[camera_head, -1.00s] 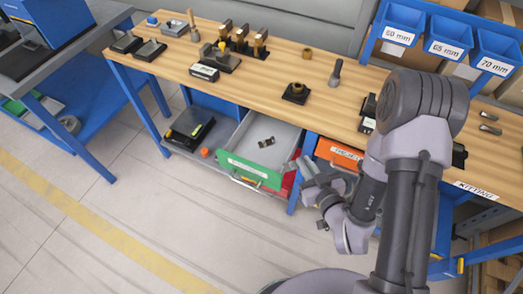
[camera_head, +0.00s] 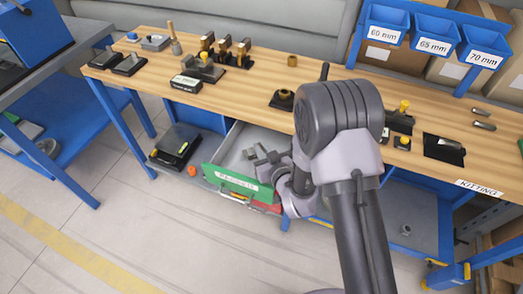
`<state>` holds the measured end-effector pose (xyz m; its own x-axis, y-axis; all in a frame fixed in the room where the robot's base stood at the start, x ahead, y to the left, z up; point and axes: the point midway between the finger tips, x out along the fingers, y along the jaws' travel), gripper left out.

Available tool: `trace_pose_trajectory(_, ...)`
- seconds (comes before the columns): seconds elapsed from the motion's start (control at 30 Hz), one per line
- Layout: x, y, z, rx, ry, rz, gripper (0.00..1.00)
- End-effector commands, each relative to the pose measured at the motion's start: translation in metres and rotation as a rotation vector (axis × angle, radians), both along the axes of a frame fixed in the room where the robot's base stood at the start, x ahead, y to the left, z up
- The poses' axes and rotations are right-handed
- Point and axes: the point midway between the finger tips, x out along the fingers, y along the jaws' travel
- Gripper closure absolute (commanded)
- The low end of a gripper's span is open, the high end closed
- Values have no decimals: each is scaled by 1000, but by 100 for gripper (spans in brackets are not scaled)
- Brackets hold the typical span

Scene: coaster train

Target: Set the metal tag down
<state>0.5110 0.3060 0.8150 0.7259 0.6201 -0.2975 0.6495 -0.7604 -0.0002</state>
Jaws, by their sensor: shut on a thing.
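My gripper (camera_head: 262,161) is over the open grey drawer (camera_head: 226,148) under the workbench, at or just above the drawer's inside. The drawer has a green front (camera_head: 230,184) with a white label. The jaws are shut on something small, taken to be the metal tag. Its outline cannot be told apart from the grey fingers at this size. Whether it touches the drawer floor cannot be told. My arm and gripper hide the right part of the drawer.
The wooden bench top (camera_head: 225,95) above the drawer holds fixtures, a black-based brass part (camera_head: 283,99) and a labelled block (camera_head: 186,84). Blue bins (camera_head: 432,35) stand at the back right. A black case (camera_head: 175,145) and an orange piece (camera_head: 192,171) lie left of the drawer.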

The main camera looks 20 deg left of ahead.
Motion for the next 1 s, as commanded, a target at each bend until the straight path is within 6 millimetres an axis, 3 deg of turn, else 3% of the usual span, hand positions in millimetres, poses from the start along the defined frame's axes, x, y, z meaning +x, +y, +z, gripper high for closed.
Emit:
trace_pose_trajectory(0.8, -2, -1, -14, -6, 5, 0, 100)
trace_pose_trajectory(0.83, -2, -2, -14, -7, 6, 0, 84)
trace_pose_trajectory(0.9, -2, -2, -15, -8, 8, 0, 70)
trace_pose_trajectory(1.0, -3, -2, -16, -9, 9, -1, 68)
